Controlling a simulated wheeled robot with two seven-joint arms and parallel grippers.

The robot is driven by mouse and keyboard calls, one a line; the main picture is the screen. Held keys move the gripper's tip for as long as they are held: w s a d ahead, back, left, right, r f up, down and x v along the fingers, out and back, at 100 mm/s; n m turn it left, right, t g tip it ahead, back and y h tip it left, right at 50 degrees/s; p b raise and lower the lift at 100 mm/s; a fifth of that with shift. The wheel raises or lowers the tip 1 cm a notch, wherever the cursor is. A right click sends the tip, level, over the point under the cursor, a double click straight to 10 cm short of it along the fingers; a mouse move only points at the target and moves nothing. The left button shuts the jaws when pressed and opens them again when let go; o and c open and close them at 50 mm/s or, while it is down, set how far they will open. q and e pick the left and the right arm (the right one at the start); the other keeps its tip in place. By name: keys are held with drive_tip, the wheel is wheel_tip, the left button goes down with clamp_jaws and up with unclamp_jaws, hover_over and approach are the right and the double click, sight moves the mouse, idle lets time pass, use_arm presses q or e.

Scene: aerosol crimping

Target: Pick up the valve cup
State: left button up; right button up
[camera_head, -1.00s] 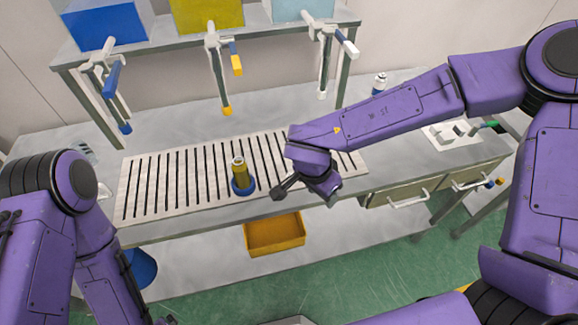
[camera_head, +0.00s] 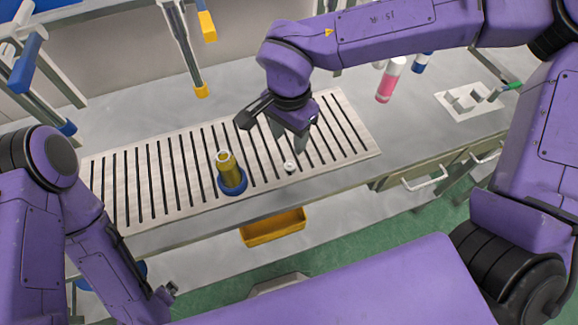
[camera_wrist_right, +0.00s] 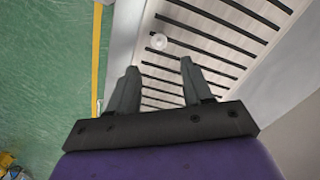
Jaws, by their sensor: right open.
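The valve cup (camera_head: 289,166) is a small whitish round piece lying on the slatted grey panel of the bench. In the right wrist view the valve cup (camera_wrist_right: 158,41) shows as a pale disc beyond the fingertips, roughly in line with the gap between them. My right gripper (camera_head: 290,138) is open and empty above the panel, just behind the cup and apart from it. Its two fingers also show in the right wrist view (camera_wrist_right: 159,66). My left gripper (camera_head: 168,292) is low at the left, mostly hidden by its arm, so its jaws cannot be made out.
A gold can (camera_head: 226,166) stands upright in a blue ring holder (camera_head: 232,183) left of the cup. The slatted panel (camera_head: 160,205) is otherwise mostly clear. A pink bottle (camera_head: 391,80) stands at the back right. A yellow bin (camera_head: 272,228) sits below the bench edge.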

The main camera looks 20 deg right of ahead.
sight(290, 164)
wheel_tip(290, 164, down, 10)
drive_tip(key=shift+d+f+p, duration=0.1)
drive_tip(key=shift+f+p, duration=0.05)
drive_tip(key=shift+p, duration=0.55)
clamp_jaws()
